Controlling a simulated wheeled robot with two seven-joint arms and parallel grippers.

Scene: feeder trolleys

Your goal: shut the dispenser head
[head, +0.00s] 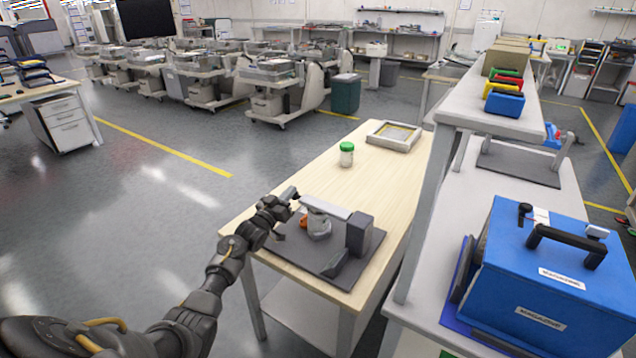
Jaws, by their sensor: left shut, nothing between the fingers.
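The dispenser stands on a dark base plate (372,250) near the front of the wooden table. Its dispenser head (326,207) is a flat, light grey arm that reaches left from a dark grey block (359,233). The head looks close to level above a rounded grey part (319,226); I cannot tell whether they touch. My right gripper is not in view.
A small orange piece (304,221) sits beside the grey part. A jar with a green lid (346,154) and a shallow frame-like tray (394,136) stand farther back on the table (300,180). A grey shelf bench with a blue box (545,275) stands right.

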